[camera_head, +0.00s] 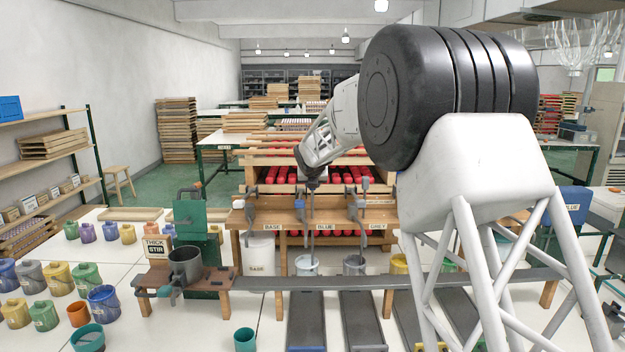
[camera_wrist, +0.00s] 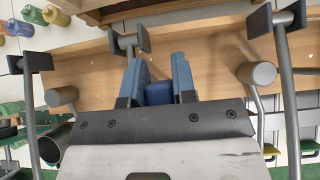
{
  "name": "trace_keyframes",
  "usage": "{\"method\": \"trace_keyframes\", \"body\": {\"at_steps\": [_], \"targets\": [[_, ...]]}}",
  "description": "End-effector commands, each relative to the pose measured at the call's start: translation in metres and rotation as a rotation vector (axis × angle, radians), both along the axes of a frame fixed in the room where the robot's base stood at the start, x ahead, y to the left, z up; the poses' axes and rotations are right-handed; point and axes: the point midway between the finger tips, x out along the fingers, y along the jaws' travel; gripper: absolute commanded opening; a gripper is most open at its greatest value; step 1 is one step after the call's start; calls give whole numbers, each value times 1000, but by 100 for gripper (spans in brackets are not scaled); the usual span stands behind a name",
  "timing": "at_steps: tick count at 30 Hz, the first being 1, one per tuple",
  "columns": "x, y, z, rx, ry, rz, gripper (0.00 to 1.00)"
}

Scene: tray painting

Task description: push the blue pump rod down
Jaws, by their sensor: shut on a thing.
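The pump bench (camera_head: 270,214) carries labels reading BASE, BLUE and GREY. My gripper (camera_head: 312,184) is above the BLUE label, pointing down at the blue pump. In the wrist view my gripper (camera_wrist: 158,80) has its two blue fingers on either side of a blue knob (camera_wrist: 158,94), the top of the blue pump rod, and is shut on it. A thin grey rod (camera_head: 311,240) runs down below my gripper past the bench front. A pale bucket (camera_head: 307,268) stands below it.
The base pump (camera_head: 249,210) and grey pump (camera_head: 357,210) stand close on either side. Grey posts and handles flank my gripper in the wrist view. A STIR stand (camera_head: 185,265) is at the left front. Paint pots (camera_head: 103,303) cover the left table.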

Motion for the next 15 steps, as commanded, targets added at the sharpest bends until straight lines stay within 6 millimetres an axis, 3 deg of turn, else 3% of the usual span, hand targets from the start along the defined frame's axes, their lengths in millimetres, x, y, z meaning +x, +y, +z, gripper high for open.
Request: {"method": "trace_keyframes", "body": {"at_steps": [2,3,7,15], "targets": [[0,0,-5,-1,7,-1,0],[-1,0,-6,-1,7,-1,31],[0,0,-5,-1,6,-1,51],[0,0,-3,-1,5,-1,51]]}}
